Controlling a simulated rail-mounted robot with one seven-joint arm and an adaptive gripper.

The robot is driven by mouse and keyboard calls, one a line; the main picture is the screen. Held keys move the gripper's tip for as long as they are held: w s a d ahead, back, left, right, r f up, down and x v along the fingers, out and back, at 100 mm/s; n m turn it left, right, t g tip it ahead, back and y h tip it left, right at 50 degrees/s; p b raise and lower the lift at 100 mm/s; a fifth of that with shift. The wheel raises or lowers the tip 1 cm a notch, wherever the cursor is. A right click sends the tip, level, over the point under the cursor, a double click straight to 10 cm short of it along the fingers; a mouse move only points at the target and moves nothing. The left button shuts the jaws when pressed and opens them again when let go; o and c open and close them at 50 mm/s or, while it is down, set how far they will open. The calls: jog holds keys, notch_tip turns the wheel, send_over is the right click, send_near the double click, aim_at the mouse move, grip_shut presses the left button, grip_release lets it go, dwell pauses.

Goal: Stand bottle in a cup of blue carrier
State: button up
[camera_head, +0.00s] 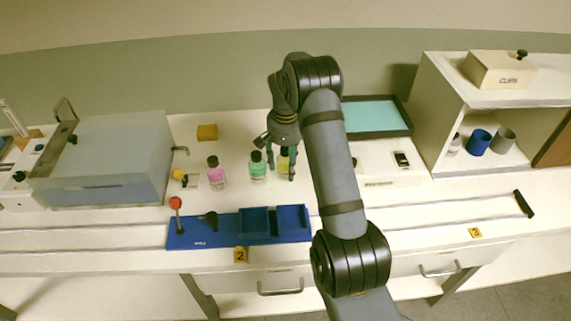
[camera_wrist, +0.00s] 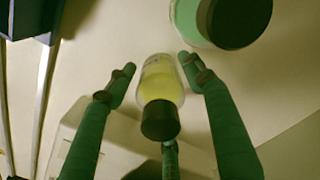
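The blue carrier (camera_head: 229,231) lies on the bench in front of the bottles, with square compartments at its right end. Its edge shows at the upper left of the wrist view (camera_wrist: 25,18). A bottle of yellow liquid with a dark cap (camera_head: 284,166) stands on the bench behind the carrier. My gripper (camera_head: 281,174) is lowered around it. In the wrist view, the yellow bottle (camera_wrist: 161,88) lies between the spread fingers of my gripper (camera_wrist: 157,69), with visible gaps at both sides. A green bottle (camera_head: 257,170) and a pink bottle (camera_head: 216,176) stand to the left.
The green bottle (camera_wrist: 187,18) is close beside one finger. A red-knobbed lever (camera_head: 175,204) and a dark knob (camera_head: 211,220) rise from the carrier's left part. A grey-lidded box (camera_head: 105,150) stands left, a teal-topped tray (camera_head: 375,116) behind right. A shelf (camera_head: 490,95) stands far right.

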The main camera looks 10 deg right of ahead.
aim_at(285, 148)
jog(key=shift+o, duration=0.7)
jog(key=shift+w+r, duration=0.1)
jog(key=shift+r, duration=0.45)
notch_tip(285, 148, up, 10)
jog(key=shift+f+p, duration=0.1)
jog(key=shift+p, duration=0.2)
jog(key=shift+o, duration=0.5)
jog(key=shift+r, duration=0.75)
